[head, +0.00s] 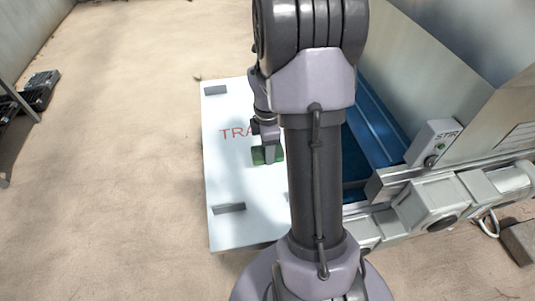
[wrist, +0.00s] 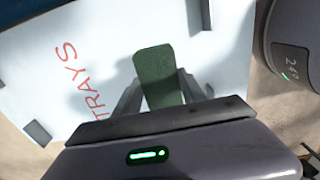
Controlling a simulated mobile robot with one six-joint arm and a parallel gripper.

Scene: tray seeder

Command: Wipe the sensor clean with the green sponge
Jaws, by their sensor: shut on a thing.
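My gripper (head: 266,155) is shut on the green sponge (wrist: 155,72), which sticks out between its fingers. The sponge also shows in the head view (head: 257,157), low over or on the white TRAYS board (head: 226,180); I cannot tell whether it touches the board. In the wrist view my gripper (wrist: 156,92) holds the sponge with the red lettering to its left. I cannot make out the sensor in either view; my arm hides part of the machine.
To the right stands a grey metal machine with a blue trough (head: 385,125) and a small box marked STIR (head: 432,142). A rail with housings (head: 430,203) runs along its near side. Dark crates (head: 40,82) lie at far left. The sandy floor (head: 110,170) at left is clear.

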